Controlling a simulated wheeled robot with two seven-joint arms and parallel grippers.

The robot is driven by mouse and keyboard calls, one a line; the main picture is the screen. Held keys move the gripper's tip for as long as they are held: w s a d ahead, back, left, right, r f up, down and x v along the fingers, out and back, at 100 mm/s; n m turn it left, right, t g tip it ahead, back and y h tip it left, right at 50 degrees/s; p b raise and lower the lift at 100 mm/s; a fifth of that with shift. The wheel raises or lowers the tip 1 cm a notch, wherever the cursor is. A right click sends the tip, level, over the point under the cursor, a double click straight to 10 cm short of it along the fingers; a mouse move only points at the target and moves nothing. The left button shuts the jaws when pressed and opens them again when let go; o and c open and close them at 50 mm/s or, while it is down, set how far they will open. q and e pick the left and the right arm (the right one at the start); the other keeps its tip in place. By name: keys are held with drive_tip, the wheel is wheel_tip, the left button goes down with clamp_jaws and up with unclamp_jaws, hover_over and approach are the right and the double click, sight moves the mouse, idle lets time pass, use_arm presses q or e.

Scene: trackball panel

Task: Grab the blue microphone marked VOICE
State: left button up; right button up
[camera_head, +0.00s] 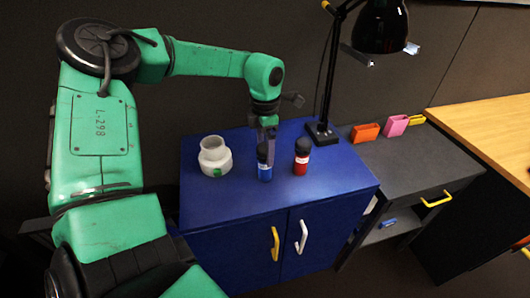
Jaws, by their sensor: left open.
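A blue microphone (265,170) with a black top and a pale label stands upright on the blue cabinet top (330,183). The label is too small to read. My left gripper (269,140) points down just above and behind it, and its fingers are partly hidden by the microphone's black top. The left gripper is open; I cannot tell whether it touches the microphone. A red microphone-like object (301,162) with a black top and pale label stands upright a little to the right. My right gripper does not show.
A white jar (215,160) with a green mark stands left of the blue microphone. A black lamp (322,130) stands at the back. Orange (365,133), pink (396,126) and yellow (417,121) items sit on a grey cabinet at right. The front of the blue top is clear.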

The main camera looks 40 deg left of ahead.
use_arm(q)
drive_tip(key=shift+f, duration=0.45)
drive_tip(key=shift+r, duration=0.1)
clamp_jaws()
